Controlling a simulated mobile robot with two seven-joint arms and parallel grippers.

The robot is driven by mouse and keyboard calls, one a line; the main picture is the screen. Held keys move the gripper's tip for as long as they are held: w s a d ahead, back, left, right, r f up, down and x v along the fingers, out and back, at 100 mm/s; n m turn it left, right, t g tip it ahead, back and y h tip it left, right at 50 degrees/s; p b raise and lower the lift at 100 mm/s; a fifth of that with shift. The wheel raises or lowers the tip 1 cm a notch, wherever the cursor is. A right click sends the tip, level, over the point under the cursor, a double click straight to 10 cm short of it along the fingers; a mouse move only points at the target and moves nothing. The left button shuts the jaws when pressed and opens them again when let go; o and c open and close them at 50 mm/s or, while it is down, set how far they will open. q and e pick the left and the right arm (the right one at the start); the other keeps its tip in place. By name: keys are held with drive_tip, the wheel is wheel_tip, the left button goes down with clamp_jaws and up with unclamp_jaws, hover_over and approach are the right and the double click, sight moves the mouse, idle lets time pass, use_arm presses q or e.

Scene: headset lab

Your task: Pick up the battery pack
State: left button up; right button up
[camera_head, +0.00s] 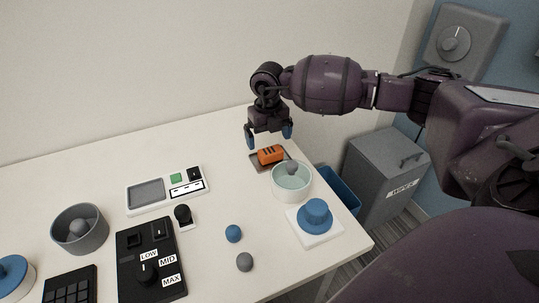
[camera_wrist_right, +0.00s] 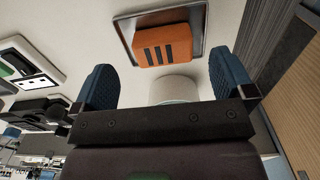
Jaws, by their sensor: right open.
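The battery pack (camera_head: 270,155) is an orange block with dark stripes. It lies in a shallow dark-rimmed tray (camera_head: 284,152) near the table's back right edge. In the right wrist view the battery pack (camera_wrist_right: 162,53) shows beyond the fingertips, inside the tray (camera_wrist_right: 124,26). My right gripper (camera_head: 268,137) is open and empty, with blue finger pads pointing down. It is above the battery pack and apart from it. In the right wrist view the two fingers (camera_wrist_right: 163,88) are spread wide, with the pack ahead of the gap. My left gripper is not in view.
A pale bowl (camera_head: 292,187) with a grey ball stands close in front of the tray. A blue knob on a white base (camera_head: 315,217) is at the table's right corner. Blue (camera_head: 233,233) and grey (camera_head: 244,262) balls lie mid-table. A grey WIPES bin (camera_head: 385,175) stands beyond the edge.

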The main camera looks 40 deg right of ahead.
sight(271, 150)
drive_tip(key=shift+s+f, duration=0.1)
drive_tip(key=shift+f, duration=0.15)
drive_tip(key=f, duration=0.3)
drive_tip(key=f+b, duration=0.1)
drive_tip(key=shift+s+f, duration=0.3)
drive_tip(key=shift+r, duration=0.1)
drive_tip(key=shift+c, duration=0.8)
drive_tip(key=c, duration=0.9)
drive_tip(key=shift+r, duration=0.15)
drive_tip(key=shift+r+p, duration=1.6)
drive_tip(key=shift+r, duration=8.3)
